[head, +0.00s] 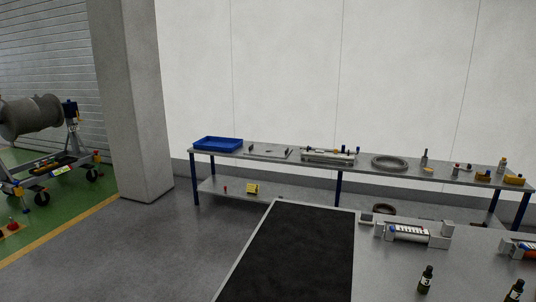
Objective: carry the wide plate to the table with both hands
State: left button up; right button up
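A flat grey plate (268,151) with a small upright dark piece near each end lies on the long bench (227,157) against the back wall; it looks like the wide plate. It sits between a blue tray and a grey fixture. A nearer table (390,270) with a light grey top fills the lower right. A black mat (295,250) covers its left part, and nothing lies on the mat. Neither of my grippers is in view.
The blue tray (217,144), grey fixture (328,156) and a grey ring (389,162) stand on the bench. A clamp-like device (408,233) and dark bottles (425,279) stand on the near table. A pillar (130,100) rises at left. Grey floor (170,245) is clear.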

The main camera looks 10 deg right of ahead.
aim_at(297, 258)
jog(key=i+j+u, duration=0.2)
jog(key=i+j, duration=0.15)
jog(key=j, duration=0.3)
jog(key=i+j+u, duration=0.25)
jog(key=j, duration=0.4)
jog(key=i+j+u, duration=0.2)
jog(key=i+j, duration=0.3)
jog(key=i+j+z, duration=0.1)
jog(key=i+z, duration=0.25)
jog(key=i, duration=0.15)
jog(key=i+j+z, duration=0.2)
jog(key=i+z, duration=0.2)
jog(key=i+l+z, duration=0.2)
jog(key=i+z, duration=0.3)
jog(key=i, duration=0.45)
jog(key=i+j+z, duration=0.15)
jog(key=i+z, duration=0.35)
jog(key=i, duration=0.45)
